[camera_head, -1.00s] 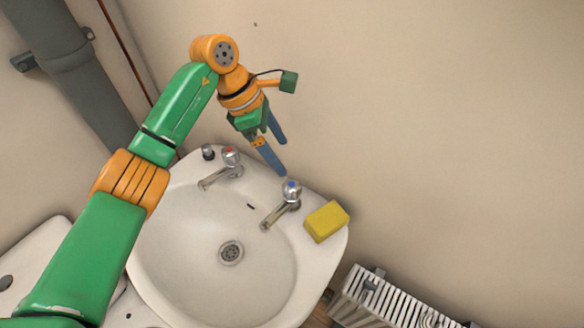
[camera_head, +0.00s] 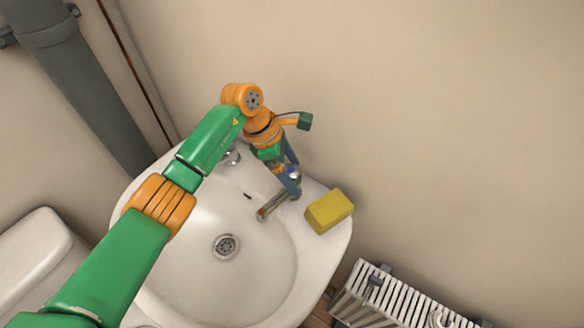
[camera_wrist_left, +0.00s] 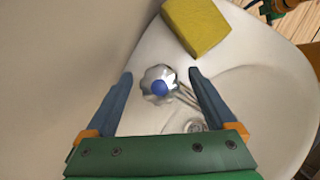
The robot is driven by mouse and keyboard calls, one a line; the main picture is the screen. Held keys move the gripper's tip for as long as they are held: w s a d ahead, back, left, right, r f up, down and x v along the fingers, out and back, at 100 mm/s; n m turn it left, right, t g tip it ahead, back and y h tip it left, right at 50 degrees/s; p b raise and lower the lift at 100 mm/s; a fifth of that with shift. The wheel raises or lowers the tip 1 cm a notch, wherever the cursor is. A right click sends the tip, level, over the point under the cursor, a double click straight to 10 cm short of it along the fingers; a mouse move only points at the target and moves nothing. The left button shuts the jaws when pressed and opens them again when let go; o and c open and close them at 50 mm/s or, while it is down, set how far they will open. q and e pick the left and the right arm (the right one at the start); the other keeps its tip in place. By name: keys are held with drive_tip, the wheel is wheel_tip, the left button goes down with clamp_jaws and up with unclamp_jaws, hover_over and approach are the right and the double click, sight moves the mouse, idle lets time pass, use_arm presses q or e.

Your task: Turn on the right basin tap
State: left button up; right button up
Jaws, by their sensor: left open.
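The right basin tap (camera_head: 274,207) has a chrome spout and stands on the back rim of the white basin (camera_head: 190,270). In the left wrist view its fluted chrome knob with a blue centre (camera_wrist_left: 159,86) sits between the two blue fingers. My left gripper (camera_head: 292,180) is open around the knob, with a gap on each side; it also shows in the left wrist view (camera_wrist_left: 160,78). In the head view the gripper hides most of the knob. The left tap (camera_head: 231,157) is partly hidden behind my left arm.
A yellow sponge (camera_head: 329,211) lies on the basin rim just right of the right tap. The wall is close behind. A white radiator (camera_head: 390,300) stands at the lower right, and a grey pipe (camera_head: 80,85) runs at the left.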

use_arm(q)
drive_tip(key=c, duration=1.4)
